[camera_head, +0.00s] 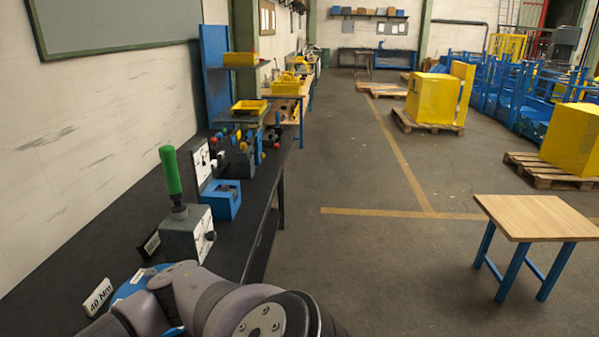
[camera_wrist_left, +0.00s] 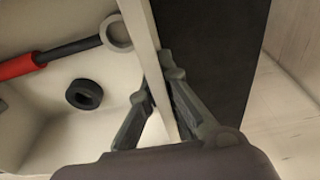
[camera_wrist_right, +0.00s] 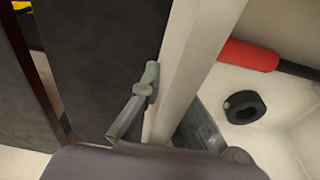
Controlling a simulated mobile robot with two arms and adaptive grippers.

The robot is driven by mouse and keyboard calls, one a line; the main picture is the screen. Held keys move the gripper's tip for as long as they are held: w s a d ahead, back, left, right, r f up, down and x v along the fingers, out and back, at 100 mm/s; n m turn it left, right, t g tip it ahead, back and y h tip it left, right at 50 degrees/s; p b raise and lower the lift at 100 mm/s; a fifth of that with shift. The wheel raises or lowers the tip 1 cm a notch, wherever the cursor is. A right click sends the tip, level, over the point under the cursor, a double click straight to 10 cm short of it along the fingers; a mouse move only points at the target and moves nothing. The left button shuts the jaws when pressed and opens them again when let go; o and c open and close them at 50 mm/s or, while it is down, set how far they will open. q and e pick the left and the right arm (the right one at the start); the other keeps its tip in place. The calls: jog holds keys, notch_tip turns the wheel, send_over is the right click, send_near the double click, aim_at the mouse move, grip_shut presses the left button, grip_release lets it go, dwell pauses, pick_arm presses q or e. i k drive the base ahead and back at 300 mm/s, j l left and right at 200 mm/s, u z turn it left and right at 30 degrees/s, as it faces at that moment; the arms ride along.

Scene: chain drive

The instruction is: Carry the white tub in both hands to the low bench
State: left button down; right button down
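The white tub shows in the left wrist view (camera_wrist_left: 95,65) and the right wrist view (camera_wrist_right: 300,90); it is not visible in the head view. Inside lie a red-handled tool (camera_wrist_left: 15,67) with a ring end and a small black ring (camera_wrist_left: 84,94). My left gripper (camera_wrist_left: 160,75) has one finger on each side of a tub wall and looks closed on it. My right gripper (camera_wrist_right: 172,88) likewise straddles a tub wall and looks closed on it; its inner finger is partly hidden. The low bench (camera_head: 535,216), wood-topped with blue legs, stands at the right.
A dark workbench (camera_head: 120,210) runs along the left wall, carrying a grey box with a green handle (camera_head: 187,232) and a blue block (camera_head: 222,200). Open floor (camera_head: 390,270) lies between the workbench and the low bench. Pallets with yellow boxes (camera_head: 433,98) stand farther back.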

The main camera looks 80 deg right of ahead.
aim_at(537, 215)
jog(key=k+z, duration=0.5)
jog(key=i+l+z, duration=0.1)
jog(key=z, duration=3.35)
jog(key=i+j, duration=0.25)
jog(key=i, duration=0.15)
jog(key=i+j+z, duration=0.1)
jog(key=i+j, duration=0.15)
jog(key=i, duration=0.2)
jog(key=i+j, duration=0.15)
jog(key=i, duration=0.4)
jog(key=i+j, duration=0.15)
jog(key=i, duration=2.85)
